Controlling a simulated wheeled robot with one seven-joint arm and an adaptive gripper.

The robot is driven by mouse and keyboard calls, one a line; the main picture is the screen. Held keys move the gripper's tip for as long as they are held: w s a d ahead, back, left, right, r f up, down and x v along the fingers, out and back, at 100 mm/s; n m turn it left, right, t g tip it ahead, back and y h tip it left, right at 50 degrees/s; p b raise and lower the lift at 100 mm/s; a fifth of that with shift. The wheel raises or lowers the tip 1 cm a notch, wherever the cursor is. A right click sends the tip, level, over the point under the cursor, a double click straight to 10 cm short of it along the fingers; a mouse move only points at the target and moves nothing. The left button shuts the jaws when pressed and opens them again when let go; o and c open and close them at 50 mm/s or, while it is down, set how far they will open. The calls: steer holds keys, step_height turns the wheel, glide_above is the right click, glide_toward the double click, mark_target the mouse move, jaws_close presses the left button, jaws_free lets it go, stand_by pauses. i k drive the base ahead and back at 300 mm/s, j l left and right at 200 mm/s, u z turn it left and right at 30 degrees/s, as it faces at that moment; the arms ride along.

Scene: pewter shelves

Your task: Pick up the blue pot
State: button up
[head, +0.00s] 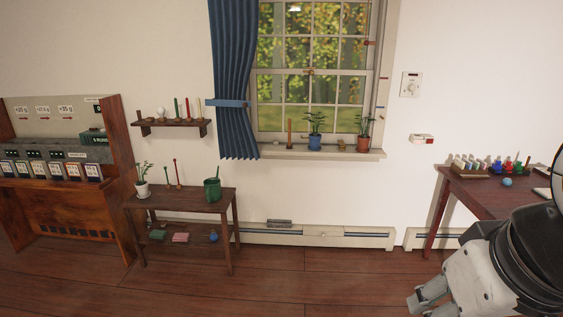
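The blue pot (315,142) stands upright on the window sill and holds a leafy green plant. It is right of a thin orange-brown stick and left of a terracotta pot with another plant. My gripper (418,308) is at the lower right of the head view, well below the sill and far from the pot. Its fingers are partly cut off by the frame's bottom edge, so I cannot tell whether it is open or shut.
The window sill (290,153) also bears the terracotta pot (363,144). A blue curtain (235,80) hangs at its left. A low wooden shelf table (190,201) stands left, and a desk (465,190) right. Floor between them is clear below a baseboard heater (350,238).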

mark_target(315, 138)
steer(key=i, duration=1.05)
steer(key=i+z, duration=0.1)
steer(key=i, duration=0.9)
steer(key=i+j, duration=0.15)
steer(key=i, duration=0.9)
steer(key=i+j, duration=0.15)
steer(key=i, duration=0.85)
steer(key=l+z, duration=0.05)
